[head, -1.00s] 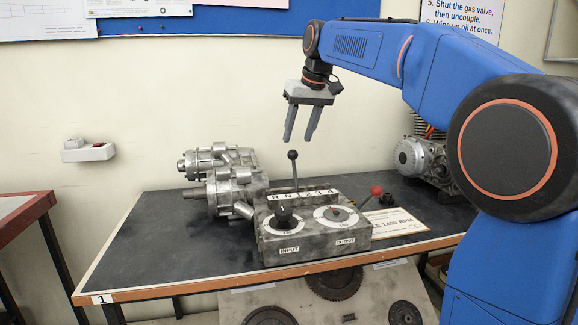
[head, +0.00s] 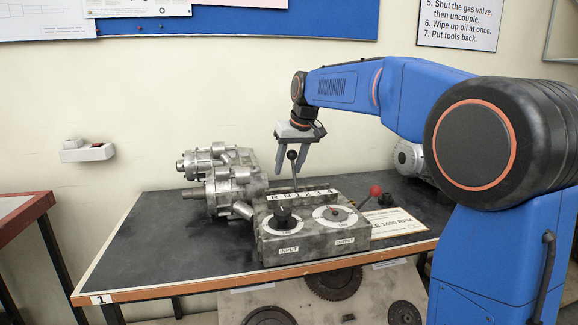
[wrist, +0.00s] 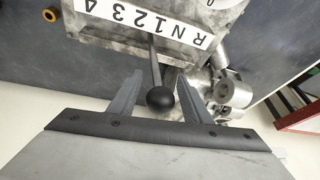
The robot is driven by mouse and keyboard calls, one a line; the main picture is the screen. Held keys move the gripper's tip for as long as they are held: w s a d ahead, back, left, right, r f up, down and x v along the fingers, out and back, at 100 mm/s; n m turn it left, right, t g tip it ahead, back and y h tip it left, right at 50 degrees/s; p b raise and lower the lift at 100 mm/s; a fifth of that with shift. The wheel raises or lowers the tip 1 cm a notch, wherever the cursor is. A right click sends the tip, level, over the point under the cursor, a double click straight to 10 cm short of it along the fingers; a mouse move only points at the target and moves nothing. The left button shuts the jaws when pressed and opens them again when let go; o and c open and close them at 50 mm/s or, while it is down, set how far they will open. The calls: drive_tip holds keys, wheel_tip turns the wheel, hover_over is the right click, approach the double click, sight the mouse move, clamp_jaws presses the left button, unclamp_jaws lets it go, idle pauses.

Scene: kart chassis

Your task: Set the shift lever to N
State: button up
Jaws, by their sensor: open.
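The shift lever has a black ball knob (head: 292,155) on a thin metal rod rising behind the label strip (head: 304,191) of the gearbox control box. The strip reads R N 1 2 3 4. The rod meets the box near the 1, though the exact slot position is hard to tell. My gripper (head: 291,170) is open and points down over the lever. In the wrist view, the knob (wrist: 160,98) lies between the two spread fingers, with a gap on each side. The label strip (wrist: 145,22) shows beyond it.
The control box (head: 315,238) has INPUT and OUTPUT dials in front. A red-knobbed lever (head: 375,190) stands to the right. A metal gearbox (head: 225,180) is close on the left. The bench top (head: 150,240) is clear at the left; a paper sign (head: 397,221) lies at the right.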

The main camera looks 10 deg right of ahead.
drive_tip(key=shift+c, duration=0.5)
clamp_jaws()
drive_tip(key=shift+a+f+n+h, duration=0.1)
drive_tip(key=shift+a+f+h, duration=0.1)
drive_tip(key=shift+a+h, duration=0.4)
drive_tip(key=shift+a+f+n+h, duration=0.1)
drive_tip(key=shift+a+f+h, duration=0.15)
drive_tip(key=shift+a, duration=0.6)
drive_tip(key=shift+a+f+n+h, duration=0.1)
drive_tip(key=shift+a+f+h, duration=0.1)
drive_tip(key=shift+a+h, duration=0.4)
drive_tip(key=shift+a, duration=0.1)
drive_tip(key=shift+o, duration=0.5)
unclamp_jaws()
drive_tip(key=shift+r, duration=0.1)
drive_tip(key=v, duration=1.7)
drive_tip(key=shift+s, duration=0.15)
drive_tip(key=shift+r, duration=0.1)
